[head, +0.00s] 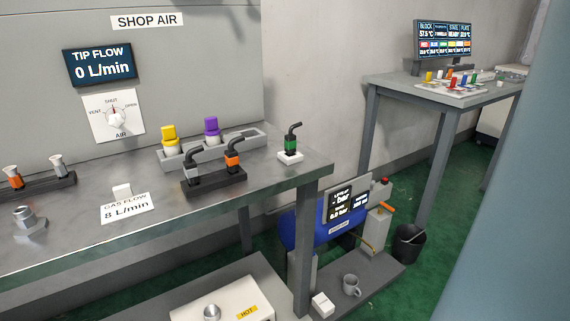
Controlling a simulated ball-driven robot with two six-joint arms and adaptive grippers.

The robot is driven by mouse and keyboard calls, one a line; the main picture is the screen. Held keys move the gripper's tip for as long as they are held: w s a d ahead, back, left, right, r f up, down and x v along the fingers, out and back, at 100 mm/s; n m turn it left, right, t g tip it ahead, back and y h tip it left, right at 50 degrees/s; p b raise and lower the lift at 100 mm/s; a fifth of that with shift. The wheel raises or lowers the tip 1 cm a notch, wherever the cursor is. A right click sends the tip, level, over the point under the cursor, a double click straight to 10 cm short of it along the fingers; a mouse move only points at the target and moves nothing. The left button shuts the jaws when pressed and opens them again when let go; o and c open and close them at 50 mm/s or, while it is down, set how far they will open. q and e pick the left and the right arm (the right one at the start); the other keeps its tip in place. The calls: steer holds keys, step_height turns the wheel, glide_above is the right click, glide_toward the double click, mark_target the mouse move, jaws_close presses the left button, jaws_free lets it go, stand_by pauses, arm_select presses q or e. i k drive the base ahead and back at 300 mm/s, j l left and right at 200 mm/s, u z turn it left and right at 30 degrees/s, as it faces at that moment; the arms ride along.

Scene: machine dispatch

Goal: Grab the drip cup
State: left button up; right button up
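The small grey cup (350,286), most likely the drip cup, stands upright on a low dark grey platform (381,276) at floor level in the head view. Its handle points right. It stands just in front of the blue air tank (300,232), below and right of the bench's front corner leg. A small white block (322,305) sits to its left. Neither of my grippers is in view.
The steel bench (82,228) fills the left, with torch-like tools and a gas-flow label on it. A black bucket (409,246) stands right of the platform. A second table (400,87) stands at the back right. Green floor (395,301) is clear in front.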

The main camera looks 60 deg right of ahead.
mark_target(350, 280)
steer(key=k+z, duration=0.15)
steer(key=z, duration=2.2)
steer(key=i+l+u, duration=0.4)
steer(key=i, duration=0.3)
steer(key=i+l+u, duration=0.4)
steer(key=i+l, duration=0.2)
